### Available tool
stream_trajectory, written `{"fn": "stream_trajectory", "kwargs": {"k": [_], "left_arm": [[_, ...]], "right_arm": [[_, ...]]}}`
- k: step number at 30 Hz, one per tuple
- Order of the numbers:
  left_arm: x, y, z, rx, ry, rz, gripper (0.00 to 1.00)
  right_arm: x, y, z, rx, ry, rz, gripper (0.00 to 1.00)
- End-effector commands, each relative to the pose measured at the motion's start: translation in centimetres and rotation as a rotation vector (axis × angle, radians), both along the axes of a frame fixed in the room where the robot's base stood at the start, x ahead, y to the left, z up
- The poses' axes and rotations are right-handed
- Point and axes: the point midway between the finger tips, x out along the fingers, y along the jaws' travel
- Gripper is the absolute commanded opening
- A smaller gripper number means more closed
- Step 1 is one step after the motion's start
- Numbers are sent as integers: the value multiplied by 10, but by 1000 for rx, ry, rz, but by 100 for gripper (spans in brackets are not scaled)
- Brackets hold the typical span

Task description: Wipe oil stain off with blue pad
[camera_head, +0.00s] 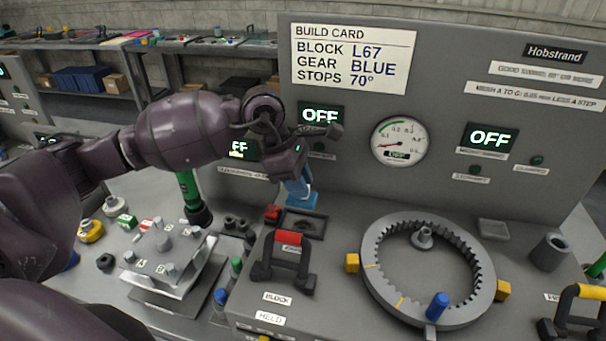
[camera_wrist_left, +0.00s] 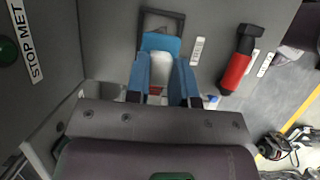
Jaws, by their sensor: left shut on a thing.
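My left gripper (camera_head: 297,184) reaches in from the left and points down near the upright panel. It is shut on the blue pad (camera_head: 305,202), gripping its pale handle. In the left wrist view the handle stands between the two blue fingers of the gripper (camera_wrist_left: 164,85), with the blue pad (camera_wrist_left: 161,42) beyond. The pad is close to the back edge of a dark-framed plate (camera_head: 288,228); I cannot tell whether it touches the surface. A dark patch (camera_head: 306,224) on this plate looks like the oil stain. My right gripper is not in view.
A red-topped black handle (camera_head: 287,238) stands just in front of the plate. A grey toothed ring (camera_head: 376,285) with yellow blocks lies to the right. A metal fixture with pegs (camera_head: 170,267) is at left. The grey panel (camera_head: 455,60) rises behind.

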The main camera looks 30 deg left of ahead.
Motion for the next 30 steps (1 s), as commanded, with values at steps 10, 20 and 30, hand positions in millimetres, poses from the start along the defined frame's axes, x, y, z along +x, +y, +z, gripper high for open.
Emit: {"fn": "stream_trajectory", "kwargs": {"k": [10,20,30], "left_arm": [[-1,0,-18,-4,15,6,0],[-1,0,-47,-4,16,5,0],[-1,0,-54,-3,13,5,0]], "right_arm": [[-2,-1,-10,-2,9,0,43],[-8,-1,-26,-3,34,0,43],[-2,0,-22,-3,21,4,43]]}}
